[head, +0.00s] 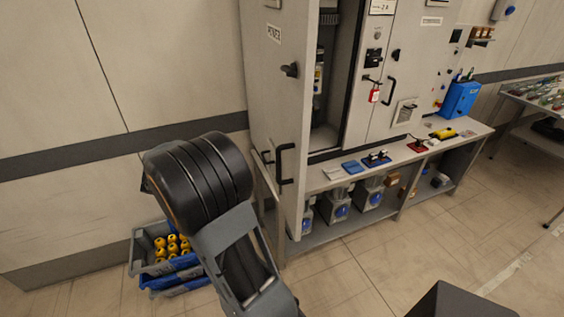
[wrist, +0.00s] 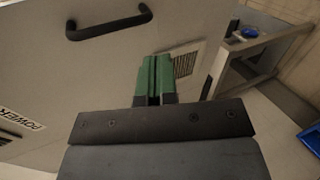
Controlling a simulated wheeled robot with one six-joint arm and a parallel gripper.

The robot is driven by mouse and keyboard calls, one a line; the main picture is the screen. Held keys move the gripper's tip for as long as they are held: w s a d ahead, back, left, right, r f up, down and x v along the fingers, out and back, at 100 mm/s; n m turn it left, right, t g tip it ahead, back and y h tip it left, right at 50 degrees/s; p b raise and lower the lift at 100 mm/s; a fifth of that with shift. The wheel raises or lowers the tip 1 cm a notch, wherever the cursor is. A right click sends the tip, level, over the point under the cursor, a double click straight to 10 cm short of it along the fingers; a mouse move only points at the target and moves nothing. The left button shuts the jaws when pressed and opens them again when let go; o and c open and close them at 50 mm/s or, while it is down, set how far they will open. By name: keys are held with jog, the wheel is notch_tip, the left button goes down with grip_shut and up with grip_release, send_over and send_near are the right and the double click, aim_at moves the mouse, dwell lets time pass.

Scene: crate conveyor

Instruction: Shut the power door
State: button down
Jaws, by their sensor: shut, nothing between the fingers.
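The power door (head: 262,110) is a tall grey panel that stands open, swung out from its cabinet, so the dark interior (head: 330,80) shows. It carries a POWER label (head: 273,33), a dark latch (head: 290,70) and a black bar handle (head: 285,163) low down. In the wrist view, the door's face (wrist: 60,75) fills much of the picture, with a bar handle (wrist: 108,28) at the top and the POWER label (wrist: 20,118) at the left. My gripper (wrist: 156,62) has green fingers, shut and empty, in front of the door. I cannot tell whether they touch it. The head view hides them.
A bench (head: 400,160) with small parts runs in front of the cabinet; boxes stand below it. A stacked crate (head: 147,243) of yellow items stands on the floor at left. A blue bin (head: 460,98) sits on the bench. The floor at front right is mostly clear.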

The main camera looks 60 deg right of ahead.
jog(key=w+d+m+g+h, duration=0.2)
jog(key=d+g+h, duration=0.1)
jog(key=d, duration=0.2)
jog(key=p, duration=0.5)
send_near(289, 162)
jog(key=shift+g, duration=0.4)
jog(key=x, duration=0.6)
jog(key=shift+s+r, duration=0.1)
jog(key=shift+s, duration=0.05)
jog(key=shift+s+d, duration=0.45)
jog(key=shift+d, duration=0.15)
